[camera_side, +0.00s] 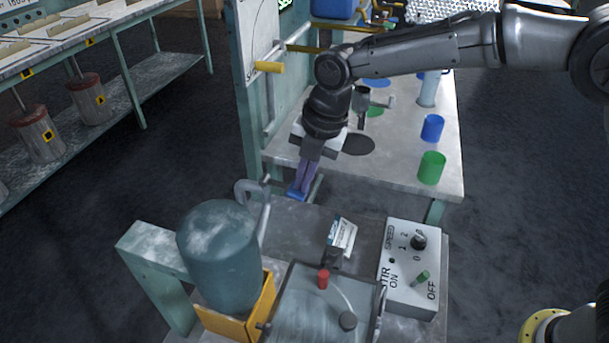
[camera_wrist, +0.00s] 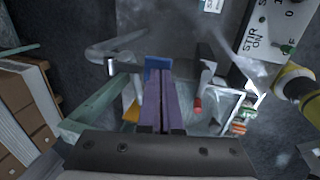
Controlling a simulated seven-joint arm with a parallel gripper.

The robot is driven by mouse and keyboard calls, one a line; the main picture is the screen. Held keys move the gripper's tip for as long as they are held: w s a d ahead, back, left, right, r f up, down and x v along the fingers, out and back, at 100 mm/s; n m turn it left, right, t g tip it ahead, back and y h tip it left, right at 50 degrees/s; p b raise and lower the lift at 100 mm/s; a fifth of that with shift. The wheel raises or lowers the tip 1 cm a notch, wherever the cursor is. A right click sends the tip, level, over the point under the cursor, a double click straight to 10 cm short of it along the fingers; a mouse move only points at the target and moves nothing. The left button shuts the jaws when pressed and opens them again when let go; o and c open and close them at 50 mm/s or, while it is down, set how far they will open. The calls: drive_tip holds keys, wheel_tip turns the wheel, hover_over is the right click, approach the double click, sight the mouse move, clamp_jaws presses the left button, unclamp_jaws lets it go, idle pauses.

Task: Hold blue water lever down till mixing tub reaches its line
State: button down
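The blue water lever (camera_side: 296,195) is a small flat blue paddle near a grey curved pipe (camera_side: 247,187). My gripper (camera_side: 302,190) points down at it, with its purple fingertips at or on the lever. In the wrist view, the two purple fingers (camera_wrist: 161,85) lie side by side with no clear gap, and the blue lever (camera_wrist: 157,62) shows at their tips. Firm contact and how far the lever is pressed cannot be told. A grey box-like vessel (camera_side: 300,298), apparently the mixing tub, stands in front with a red knob. Its line and water level cannot be made out.
A teal tank (camera_side: 216,262) sits in an orange holder (camera_side: 258,312) at the left. The white stir control box (camera_side: 408,268) stands at the right. Blue (camera_side: 432,128) and green (camera_side: 431,168) cups are on the bench behind. A yellow-ended handle (camera_side: 269,67) juts out near my arm.

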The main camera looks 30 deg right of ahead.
drive_tip(key=v, duration=1.4)
drive_tip(key=shift+w+a, duration=0.4)
drive_tip(key=shift+r, duration=0.1)
